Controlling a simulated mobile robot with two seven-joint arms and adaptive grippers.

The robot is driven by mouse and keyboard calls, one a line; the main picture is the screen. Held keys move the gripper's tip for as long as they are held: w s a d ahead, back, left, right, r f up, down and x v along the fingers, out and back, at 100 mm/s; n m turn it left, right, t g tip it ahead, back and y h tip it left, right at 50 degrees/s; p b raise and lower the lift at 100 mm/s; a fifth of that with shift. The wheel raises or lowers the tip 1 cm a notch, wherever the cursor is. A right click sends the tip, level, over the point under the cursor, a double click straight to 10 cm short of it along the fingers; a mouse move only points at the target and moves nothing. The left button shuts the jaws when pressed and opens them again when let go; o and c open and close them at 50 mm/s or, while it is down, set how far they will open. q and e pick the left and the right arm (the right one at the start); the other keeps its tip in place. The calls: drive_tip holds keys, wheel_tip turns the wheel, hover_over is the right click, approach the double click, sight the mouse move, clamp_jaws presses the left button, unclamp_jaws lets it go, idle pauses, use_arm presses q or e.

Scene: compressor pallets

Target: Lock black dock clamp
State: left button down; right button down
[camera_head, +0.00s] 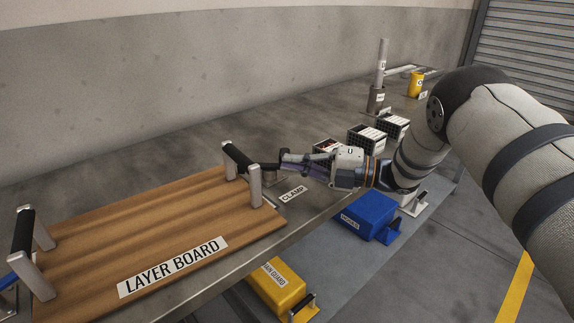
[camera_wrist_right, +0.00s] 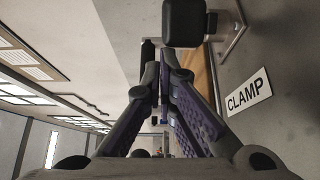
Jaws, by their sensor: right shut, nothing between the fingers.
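A black block (camera_wrist_right: 185,22) on a grey bracket beside the label looks like the dock clamp, close to the fingers. In the head view the clamp is mostly hidden by the gripper, and its lock state cannot be told. My left gripper is not in view.
The wooden layer board (camera_head: 130,245) with black-and-grey handles fills the table's left. Black crates (camera_head: 365,138) and a yellow cylinder (camera_head: 415,84) stand farther back. A blue box (camera_head: 368,213) and a yellow box (camera_head: 275,287) sit lower, beyond the table's right edge.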

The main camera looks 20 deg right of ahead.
drive_tip(key=shift+w+d+f, duration=0.1)
drive_tip(key=shift+w+d, duration=0.65)
drive_tip(key=shift+d, duration=0.25)
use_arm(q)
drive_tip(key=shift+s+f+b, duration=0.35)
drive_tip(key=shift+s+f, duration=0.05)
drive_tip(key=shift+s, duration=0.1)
use_arm(e)
drive_tip(key=shift+w+d+r, duration=0.2)
drive_tip(key=shift+d, duration=0.1)
drive_tip(key=shift+w+d+r, duration=0.1)
drive_tip(key=shift+d+r, duration=0.05)
drive_tip(key=shift+r, duration=0.1)
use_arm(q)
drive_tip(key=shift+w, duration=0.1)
use_arm(e)
drive_tip(key=v, duration=1.1)
drive_tip(key=shift+s+d+f, duration=0.1)
drive_tip(key=shift+s+f, duration=0.15)
drive_tip(key=shift+s, duration=0.25)
